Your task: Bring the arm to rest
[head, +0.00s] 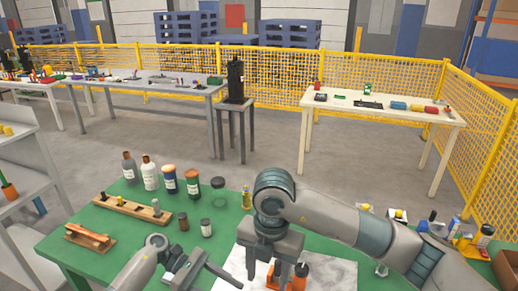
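My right gripper (267,272) hangs from the arm that comes in from the right and points down over a white sheet (330,272) on the green table (75,250). Its fingers are apart. An orange and black object (299,274) stands on the sheet close by the right-hand finger; whether they touch is unclear. My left gripper (208,276) is low in the picture at the table's front, left of the sheet. Its fingers look spread, with nothing seen between them. The bottom edge of the picture cuts it off.
Several bottles (150,173) stand at the table's back left, beside a wooden block with holes (132,207) and a wooden holder (90,236). Small parts and bottles (485,236) crowd the right side beyond my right arm. A grey shelf (35,150) stands left.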

